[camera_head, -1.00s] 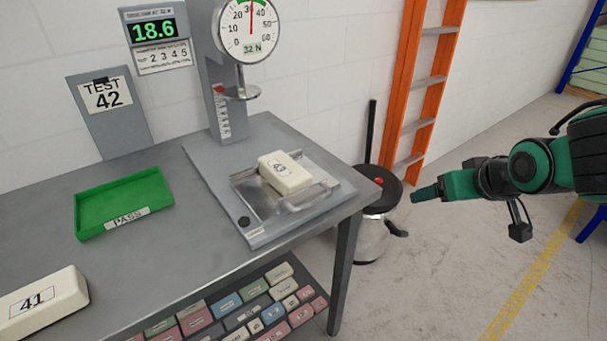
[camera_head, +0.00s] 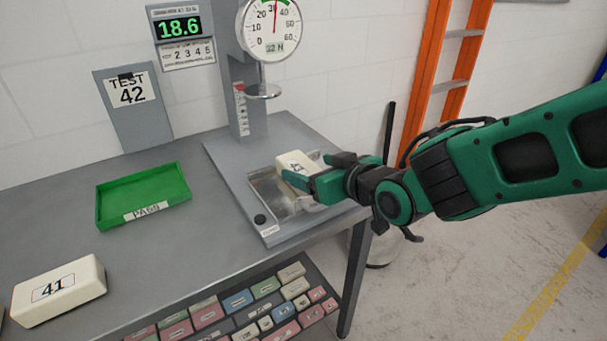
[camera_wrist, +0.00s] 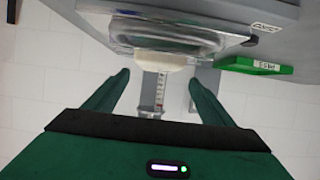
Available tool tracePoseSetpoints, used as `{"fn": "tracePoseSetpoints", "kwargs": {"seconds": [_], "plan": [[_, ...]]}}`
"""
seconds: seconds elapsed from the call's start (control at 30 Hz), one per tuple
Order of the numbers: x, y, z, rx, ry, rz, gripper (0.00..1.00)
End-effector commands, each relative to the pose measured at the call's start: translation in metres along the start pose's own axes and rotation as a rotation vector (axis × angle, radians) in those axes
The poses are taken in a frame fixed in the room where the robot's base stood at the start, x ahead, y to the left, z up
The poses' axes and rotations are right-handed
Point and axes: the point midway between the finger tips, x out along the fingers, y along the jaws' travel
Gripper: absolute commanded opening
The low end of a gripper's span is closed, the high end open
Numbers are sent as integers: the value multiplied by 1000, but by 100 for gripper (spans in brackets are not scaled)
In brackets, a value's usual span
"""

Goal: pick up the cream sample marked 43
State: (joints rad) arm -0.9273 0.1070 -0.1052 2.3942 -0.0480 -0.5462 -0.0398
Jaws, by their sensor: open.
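The cream sample (camera_head: 288,170) lies on the metal tray (camera_head: 262,192) of the press. Its label is partly hidden by my gripper, and I cannot read the full number. My gripper (camera_head: 310,170) is open at the sample's right end, one finger on the near side and one toward the far side. In the wrist view the sample (camera_wrist: 160,61) shows as a cream edge ahead of my open fingertips (camera_wrist: 158,80), between them sideways. I cannot tell whether the fingers touch it.
The press gauge (camera_head: 268,30) and its round plate (camera_head: 263,91) stand above and behind the sample. A green PASS tray (camera_head: 145,195) and a cream block marked 41 (camera_head: 58,290) lie to the left. A shelf of coloured blocks (camera_head: 238,300) is below. An orange ladder (camera_head: 430,70) stands behind.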

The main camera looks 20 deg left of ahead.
Motion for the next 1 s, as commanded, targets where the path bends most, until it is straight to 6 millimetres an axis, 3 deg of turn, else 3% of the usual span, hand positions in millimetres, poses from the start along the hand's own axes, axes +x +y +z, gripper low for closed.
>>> {"fn": "tracePoseSetpoints", "kwargs": {"seconds": [0.27, 0.67, 1.0], "plan": [[15, 2, 2, 1, -1, 1, 77], [58, 7, 8, 0, -2, 1, 77], [62, 7, 8, 1, -1, 1, 74]]}}
